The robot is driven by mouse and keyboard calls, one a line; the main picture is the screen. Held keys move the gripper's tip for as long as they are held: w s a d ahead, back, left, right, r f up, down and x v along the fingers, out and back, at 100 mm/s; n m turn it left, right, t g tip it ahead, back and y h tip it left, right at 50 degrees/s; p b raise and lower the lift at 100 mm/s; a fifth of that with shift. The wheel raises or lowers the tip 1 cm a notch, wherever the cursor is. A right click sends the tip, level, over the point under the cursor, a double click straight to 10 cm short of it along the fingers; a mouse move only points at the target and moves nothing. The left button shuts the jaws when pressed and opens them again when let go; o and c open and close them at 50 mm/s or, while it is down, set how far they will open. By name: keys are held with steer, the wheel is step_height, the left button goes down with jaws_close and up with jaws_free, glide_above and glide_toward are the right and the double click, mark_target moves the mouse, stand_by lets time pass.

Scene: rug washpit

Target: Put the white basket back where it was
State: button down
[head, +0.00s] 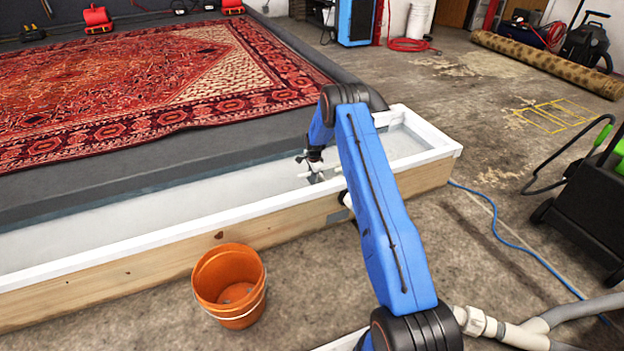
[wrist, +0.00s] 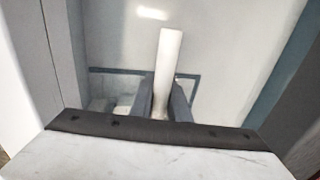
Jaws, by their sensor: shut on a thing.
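My gripper (head: 314,176) is low inside the white-lined trough (head: 150,222), near its right part. In the wrist view, my gripper (wrist: 162,98) is shut on an upright white bar, which I take to be part of the white basket (wrist: 168,60). In the head view, small white pieces of it (head: 334,170) show beside the fingers. The rest of the basket's body is hidden or too small to make out. A dark grey-blue rectangular outline (wrist: 105,71) lies on the pale trough floor behind the fingers.
The trough's white rim and wooden front wall (head: 130,262) run across the view. An orange bucket (head: 236,290) stands on the floor in front. A red patterned rug (head: 130,85) lies behind the trough. A blue hose (head: 510,238) and a black-and-green machine (head: 590,205) are at right.

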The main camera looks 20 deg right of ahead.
steer(key=c, duration=1.7)
jaws_free()
